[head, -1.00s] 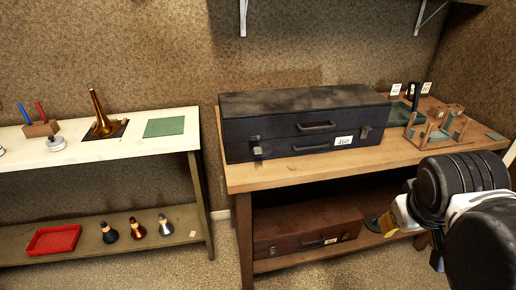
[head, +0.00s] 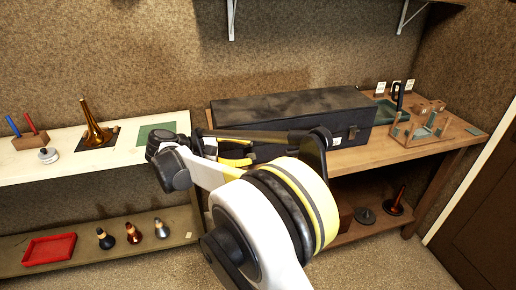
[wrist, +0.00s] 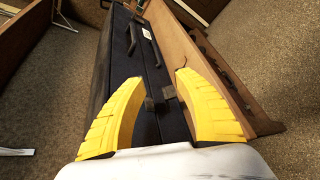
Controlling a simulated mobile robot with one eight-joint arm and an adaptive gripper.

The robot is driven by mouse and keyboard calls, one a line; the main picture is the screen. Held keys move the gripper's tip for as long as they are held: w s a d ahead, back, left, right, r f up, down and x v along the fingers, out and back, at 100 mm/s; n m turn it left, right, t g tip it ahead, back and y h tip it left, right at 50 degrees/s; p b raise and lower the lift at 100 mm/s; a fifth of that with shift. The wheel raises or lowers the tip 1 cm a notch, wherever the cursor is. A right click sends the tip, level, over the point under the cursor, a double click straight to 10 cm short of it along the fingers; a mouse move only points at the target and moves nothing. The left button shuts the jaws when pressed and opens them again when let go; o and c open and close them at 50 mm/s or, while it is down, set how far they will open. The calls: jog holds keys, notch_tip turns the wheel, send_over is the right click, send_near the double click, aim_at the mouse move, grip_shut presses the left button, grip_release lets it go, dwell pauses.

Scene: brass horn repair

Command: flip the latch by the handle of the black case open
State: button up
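The black case (head: 290,107) lies closed on the wooden bench, its front partly hidden by my arm in the head view. Small dark latch pieces (wrist: 169,92) show on the front between my fingers. Another latch (head: 352,132) shows at the right end. My gripper (wrist: 160,78) is open, its yellow fingers spread either side of the latch pieces; contact cannot be told.
The wooden bench (head: 364,157) carries a wooden fixture (head: 420,128) at right. A pale table (head: 60,172) at left holds a brass bell (head: 95,128) and a green mat. Lower shelves hold a red tray (head: 49,248) and several mutes. Bare floor lies in front.

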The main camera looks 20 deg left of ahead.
aim_at(252, 156)
jog(key=s+a+f+n+t, duration=0.1)
jog(key=s+a+f, duration=0.2)
jog(key=a, duration=0.3)
jog(key=shift+h, duration=0.4)
jog(key=b+x, duration=0.1)
jog(key=x, duration=0.4)
jog(key=b+x, duration=0.2)
jog(key=x, duration=0.3)
jog(key=shift+w+r, duration=0.2)
jog(key=shift+w, duration=0.05)
grip_shut()
